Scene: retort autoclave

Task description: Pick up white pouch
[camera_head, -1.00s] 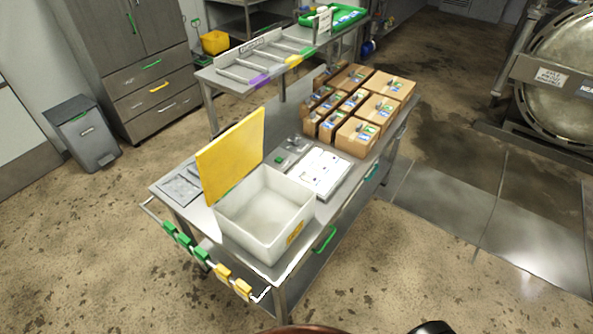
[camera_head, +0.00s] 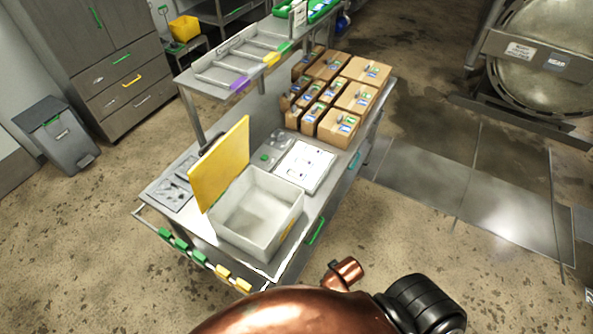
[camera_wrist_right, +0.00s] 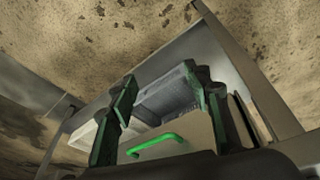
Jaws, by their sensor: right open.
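I cannot make out a white pouch for certain in either view. A flat white panel with small dark marks (camera_head: 304,166) lies on the steel table, behind an open white bin (camera_head: 258,213). The bin looks empty where its inside shows, with a yellow panel (camera_head: 220,163) standing at its left. My right gripper (camera_wrist_right: 158,88) shows in the right wrist view with its green-sided fingers apart and nothing seen held. Beyond its fingers are a grey surface and a green handle (camera_wrist_right: 155,144). In the head view its fingers are not seen. My left gripper is not in view.
Several brown cartons (camera_head: 338,128) stand at the table's far end. A raised shelf (camera_head: 236,66) with dividers runs along the back. A grey waste bin (camera_head: 55,133) and drawer cabinet are at left, and a large round vessel (camera_head: 545,60) at right. Floor right of the table is clear.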

